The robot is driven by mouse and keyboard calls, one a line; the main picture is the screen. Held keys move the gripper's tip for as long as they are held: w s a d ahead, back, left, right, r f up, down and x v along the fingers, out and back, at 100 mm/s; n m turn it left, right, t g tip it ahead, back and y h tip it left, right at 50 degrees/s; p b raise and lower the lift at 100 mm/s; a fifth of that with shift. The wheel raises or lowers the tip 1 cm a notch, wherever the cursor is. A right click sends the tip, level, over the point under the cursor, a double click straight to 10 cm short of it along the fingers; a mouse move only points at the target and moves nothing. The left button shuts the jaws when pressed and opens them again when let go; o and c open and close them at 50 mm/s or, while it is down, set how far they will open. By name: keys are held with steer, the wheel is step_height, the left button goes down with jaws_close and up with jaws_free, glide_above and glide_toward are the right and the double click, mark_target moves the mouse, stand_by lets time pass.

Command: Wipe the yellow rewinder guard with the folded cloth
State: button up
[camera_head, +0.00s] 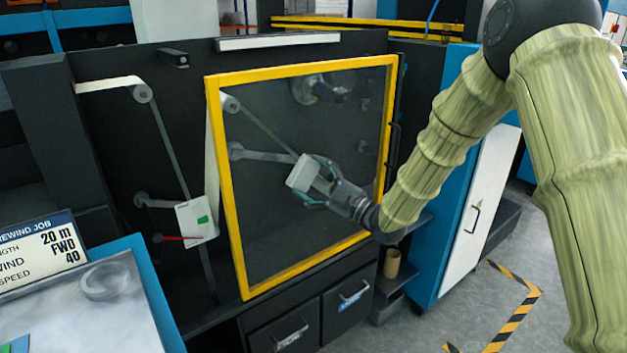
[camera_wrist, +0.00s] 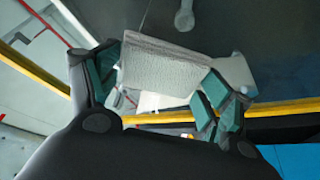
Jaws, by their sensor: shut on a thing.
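The yellow-framed rewinder guard (camera_head: 218,190) stands upright on the front of the dark machine, with a clear pane through which rollers and web show. My gripper (camera_head: 322,185) is in front of the pane, right of its middle, and is shut on the folded cloth (camera_head: 303,173). The cloth is pale and sits at the fingertips, up against or very near the pane; I cannot tell whether it touches. In the wrist view the cloth (camera_wrist: 162,66) lies between the green-padded fingers of my gripper (camera_wrist: 155,85), and the guard's yellow frame (camera_wrist: 285,108) runs behind.
Drawers (camera_head: 347,297) are below the guard. A brown cup (camera_head: 391,264) stands on a small shelf at right. A white-and-blue cabinet (camera_head: 480,215) and striped floor tape are further right.

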mark_target(309, 163)
steer(key=shift+w+a, duration=0.55)
steer(key=shift+w, duration=0.25)
stand_by(1.1)
steer(key=shift+b, duration=0.3)
